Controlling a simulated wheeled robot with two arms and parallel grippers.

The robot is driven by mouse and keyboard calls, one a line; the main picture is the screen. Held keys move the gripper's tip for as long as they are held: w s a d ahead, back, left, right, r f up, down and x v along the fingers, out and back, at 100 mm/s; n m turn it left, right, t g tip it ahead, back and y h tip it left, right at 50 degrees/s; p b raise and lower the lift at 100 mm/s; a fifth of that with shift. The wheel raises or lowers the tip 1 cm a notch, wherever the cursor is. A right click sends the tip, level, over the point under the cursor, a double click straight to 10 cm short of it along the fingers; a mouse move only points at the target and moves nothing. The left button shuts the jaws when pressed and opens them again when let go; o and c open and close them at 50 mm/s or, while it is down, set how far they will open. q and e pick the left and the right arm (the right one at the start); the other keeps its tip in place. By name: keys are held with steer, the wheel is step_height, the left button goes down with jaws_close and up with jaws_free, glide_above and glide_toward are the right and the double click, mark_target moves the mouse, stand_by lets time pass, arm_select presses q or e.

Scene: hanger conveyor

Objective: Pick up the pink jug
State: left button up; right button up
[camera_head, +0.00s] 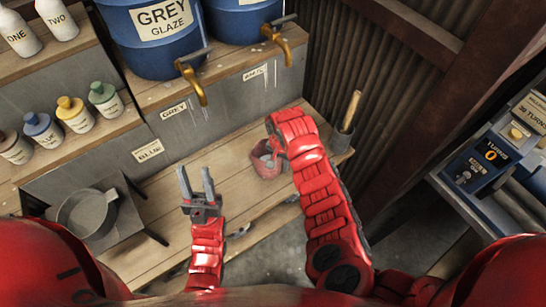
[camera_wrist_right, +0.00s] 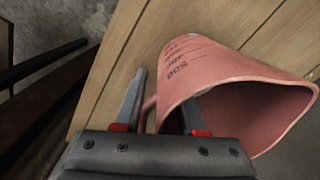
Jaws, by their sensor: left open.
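The pink jug (camera_head: 265,168) stands on the wooden bench, partly hidden by my right arm in the head view. In the right wrist view the jug (camera_wrist_right: 225,72) is large, with dark measuring marks on its side and its wide mouth toward the lower right. My right gripper (camera_wrist_right: 161,92) is open at the jug's handle side. One finger is outside the jug, and the other is at its rim; a bit of the handle (camera_wrist_right: 149,116) shows between them. I cannot tell if they touch. My left gripper (camera_head: 197,184) is open and empty above the bench, left of the jug.
Blue glaze barrels (camera_head: 160,35) with brass taps (camera_head: 191,82) stand on the shelf behind. A grey pot (camera_head: 154,136) with a wooden-handled tool is right of the jug. A metal pan (camera_head: 87,213) is at left. Several bottles (camera_head: 74,114) line the left shelf.

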steer(key=shift+f, duration=0.4)
jaws_close()
stand_by(1.2)
